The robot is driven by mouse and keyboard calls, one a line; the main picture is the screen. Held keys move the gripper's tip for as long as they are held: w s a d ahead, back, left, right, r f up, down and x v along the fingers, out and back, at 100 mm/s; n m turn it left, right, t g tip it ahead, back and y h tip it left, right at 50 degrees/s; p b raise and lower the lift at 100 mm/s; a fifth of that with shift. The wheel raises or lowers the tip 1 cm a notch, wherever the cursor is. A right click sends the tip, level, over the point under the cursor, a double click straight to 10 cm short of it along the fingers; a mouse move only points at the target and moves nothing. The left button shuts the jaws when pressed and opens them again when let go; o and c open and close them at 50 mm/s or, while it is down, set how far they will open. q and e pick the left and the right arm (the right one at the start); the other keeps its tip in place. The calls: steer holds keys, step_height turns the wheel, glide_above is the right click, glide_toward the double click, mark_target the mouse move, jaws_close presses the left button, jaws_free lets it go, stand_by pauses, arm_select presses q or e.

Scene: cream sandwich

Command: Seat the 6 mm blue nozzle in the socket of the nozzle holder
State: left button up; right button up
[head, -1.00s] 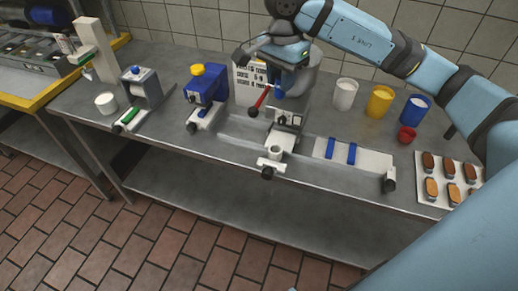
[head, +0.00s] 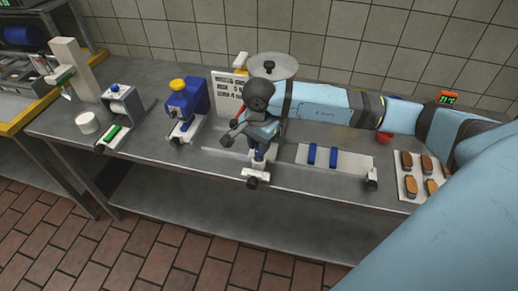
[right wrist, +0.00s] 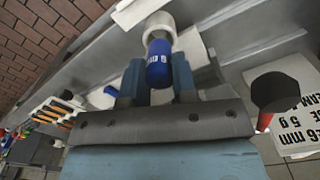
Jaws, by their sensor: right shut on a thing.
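My right gripper (right wrist: 159,82) is shut on the blue nozzle (right wrist: 158,66), which has white marking on its side. The nozzle's end overlaps the white ring-shaped socket of the nozzle holder (right wrist: 158,22) in the right wrist view. I cannot tell whether it is inside the socket or just above it. In the head view the right gripper (head: 260,144) is low over the holder (head: 256,172) at the bench's front, and a bit of the blue nozzle (head: 259,155) shows below it. The gripper hides most of the holder. My left gripper is not in view.
A sign (head: 227,88) and a round grey vessel (head: 272,66) stand behind. A red lever with a black knob (right wrist: 275,92) is close beside the gripper. Left are a blue machine with a yellow cap (head: 186,100) and a white cup (head: 87,122).

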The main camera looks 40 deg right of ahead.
step_height(320, 180, down, 3)
steer(key=shift+r, duration=0.2)
steer(key=shift+f, duration=0.25)
steer(key=o, duration=0.9)
steer(key=shift+r, duration=0.35)
step_height(320, 180, up, 12)
steer(key=shift+f+b, duration=0.15)
steer(key=shift+b, duration=0.7)
